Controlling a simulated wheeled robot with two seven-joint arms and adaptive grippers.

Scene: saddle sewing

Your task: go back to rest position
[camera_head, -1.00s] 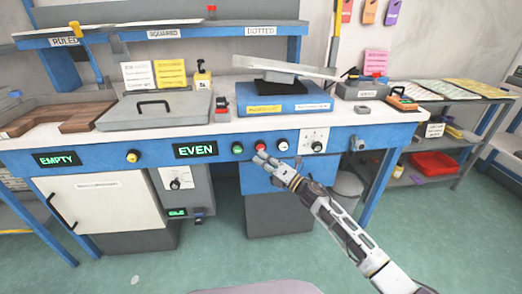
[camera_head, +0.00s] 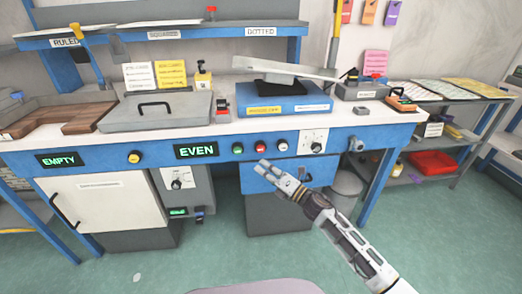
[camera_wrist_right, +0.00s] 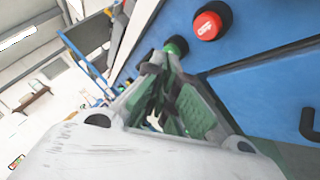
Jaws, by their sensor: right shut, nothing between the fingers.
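My right gripper (camera_head: 268,168) is in front of the blue workbench (camera_head: 300,182), just below the row of buttons on its front panel. Its fingers are together and hold nothing. It also shows in the right wrist view (camera_wrist_right: 170,62), with a green button (camera_wrist_right: 176,45) just beyond the fingertips and a red button (camera_wrist_right: 212,20) to the right. In the head view the green button (camera_head: 237,148) and the red button (camera_head: 261,147) are above the fingertips, beside a white button (camera_head: 283,145). My left gripper is not in view.
The bench top holds a grey lidded plate (camera_head: 155,110), a blue press (camera_head: 285,104) and wooden boards (camera_head: 60,121). Displays read EMPTY (camera_head: 62,160) and EVEN (camera_head: 197,150). A grey bin (camera_head: 346,190) stands below.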

